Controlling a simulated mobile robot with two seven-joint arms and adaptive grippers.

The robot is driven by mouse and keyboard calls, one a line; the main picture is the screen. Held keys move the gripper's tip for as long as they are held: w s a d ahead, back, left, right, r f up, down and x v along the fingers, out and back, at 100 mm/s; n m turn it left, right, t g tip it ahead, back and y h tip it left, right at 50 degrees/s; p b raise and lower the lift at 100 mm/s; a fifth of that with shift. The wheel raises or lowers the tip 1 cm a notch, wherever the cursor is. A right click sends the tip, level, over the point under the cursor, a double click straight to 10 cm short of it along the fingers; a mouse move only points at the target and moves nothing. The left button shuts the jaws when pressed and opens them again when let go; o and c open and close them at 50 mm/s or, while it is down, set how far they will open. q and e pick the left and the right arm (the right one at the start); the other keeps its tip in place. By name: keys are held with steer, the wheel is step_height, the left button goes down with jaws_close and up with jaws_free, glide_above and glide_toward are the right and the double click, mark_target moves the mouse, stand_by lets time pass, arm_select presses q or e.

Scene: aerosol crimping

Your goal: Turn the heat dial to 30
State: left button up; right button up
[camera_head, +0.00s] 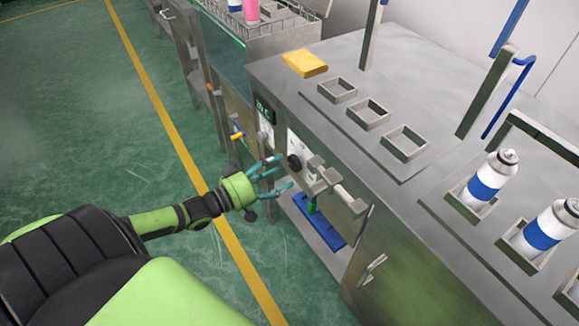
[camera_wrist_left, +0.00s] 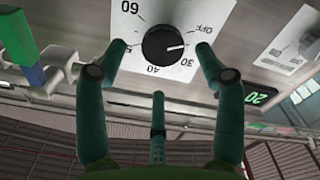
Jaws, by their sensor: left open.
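The heat dial (camera_head: 294,162) is a black round knob on a white plate on the steel bench's front panel. In the left wrist view the dial (camera_wrist_left: 165,42) shows turned marks OFF, 30, 40 and 60 around it. Its white pointer line points to the right, between OFF and 30. My left gripper (camera_head: 281,173) is open and empty just in front of the dial. In the left wrist view, the two upper fingertips of the left gripper (camera_wrist_left: 160,52) lie either side of the dial; contact cannot be told. My right gripper is out of view.
A small green-lit display (camera_head: 264,108) sits left of the dial and seems to read 20. A yellow sponge-like block (camera_head: 304,64) and white-blue cans (camera_head: 487,180) are on top. Green floor is clear.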

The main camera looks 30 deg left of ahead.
mark_target(292, 165)
arm_select(q)
steer(key=x, duration=0.2)
steer(key=shift+w, duration=0.4)
steer(key=shift+w+d+f, duration=0.1)
steer(key=shift+w+d, duration=0.2)
steer(key=shift+w, duration=0.4)
steer(key=shift+c, duration=0.8)
steer(key=c, duration=0.7)
steer(key=shift+c, duration=1.4)
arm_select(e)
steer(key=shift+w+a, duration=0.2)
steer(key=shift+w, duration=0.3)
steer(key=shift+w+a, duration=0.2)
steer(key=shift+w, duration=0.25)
